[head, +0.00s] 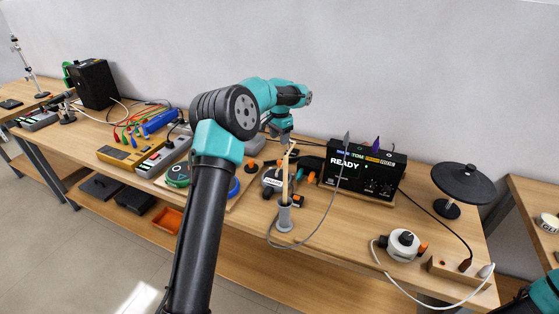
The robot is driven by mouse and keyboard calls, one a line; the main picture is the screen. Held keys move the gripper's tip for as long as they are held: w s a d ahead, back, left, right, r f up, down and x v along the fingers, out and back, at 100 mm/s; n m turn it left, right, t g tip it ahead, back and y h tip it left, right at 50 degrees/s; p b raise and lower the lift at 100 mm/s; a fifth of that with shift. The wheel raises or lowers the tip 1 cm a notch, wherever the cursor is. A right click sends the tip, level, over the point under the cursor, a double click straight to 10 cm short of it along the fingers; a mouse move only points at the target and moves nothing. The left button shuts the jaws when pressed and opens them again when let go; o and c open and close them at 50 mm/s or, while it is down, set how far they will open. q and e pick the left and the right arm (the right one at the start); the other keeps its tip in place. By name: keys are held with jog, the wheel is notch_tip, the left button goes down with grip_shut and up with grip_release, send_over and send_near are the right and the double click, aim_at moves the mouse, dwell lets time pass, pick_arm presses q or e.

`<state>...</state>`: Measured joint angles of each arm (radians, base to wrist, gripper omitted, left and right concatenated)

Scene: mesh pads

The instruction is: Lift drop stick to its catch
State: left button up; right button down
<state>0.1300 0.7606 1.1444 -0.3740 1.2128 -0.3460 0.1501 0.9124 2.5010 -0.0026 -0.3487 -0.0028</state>
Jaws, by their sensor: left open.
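A pale wooden stick (285,188) stands nearly upright in a small grey cup (284,222) near the middle of the bench. Another thin wooden piece seems to stand beside it; I cannot tell them apart clearly. My left gripper (287,142) is open, pointing down just above the top of the wooden sticks. At this size I cannot tell whether its fingers are around the stick's top or just behind it. I cannot make out a catch for certain. My right arm shows only at the lower right corner, with its gripper out of view.
A black module (358,178) reading READY stands behind the cup. A round black pad (462,183) on a stand is at right. A white round device (403,245) with a cable sits in front. A grey cable loops around the cup. A yellow meter (125,153) lies at left.

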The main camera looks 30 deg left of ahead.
aim_at(279, 161)
pick_arm(q)
notch_tip(279, 161, down, 11)
jog(key=shift+f, duration=0.1)
dwell(0.3)
jog(key=shift+c, duration=0.2)
grip_shut()
dwell(0.3)
